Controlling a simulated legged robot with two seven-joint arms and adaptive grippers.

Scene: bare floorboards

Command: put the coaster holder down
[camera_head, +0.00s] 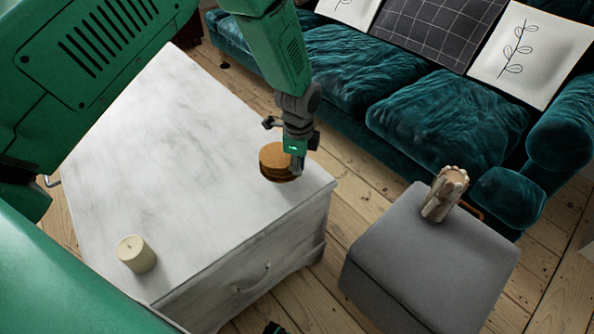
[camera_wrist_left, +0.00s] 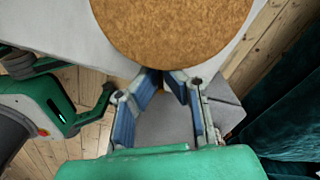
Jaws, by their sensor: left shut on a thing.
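The coaster holder (camera_head: 275,158), a short round stack with brown cork discs, is at the right corner of the white cabinet top, upright. I cannot tell for certain whether its base touches the top. My left gripper (camera_head: 296,163) points down at its right side and is shut on its edge. In the left wrist view the cork disc (camera_wrist_left: 175,30) fills the upper middle, with the fingertips of my left gripper (camera_wrist_left: 166,76) at its lower rim; the grip itself is partly hidden under the disc. Only a dark bit, perhaps my right gripper, shows at the head view's bottom edge.
The white cabinet (camera_head: 190,150) has wide clear room left of the holder. A cream candle (camera_head: 136,254) stands near its front edge. A grey ottoman (camera_head: 430,270) carries a pale wooden candle holder (camera_head: 444,194). A teal sofa (camera_head: 440,110) stands behind.

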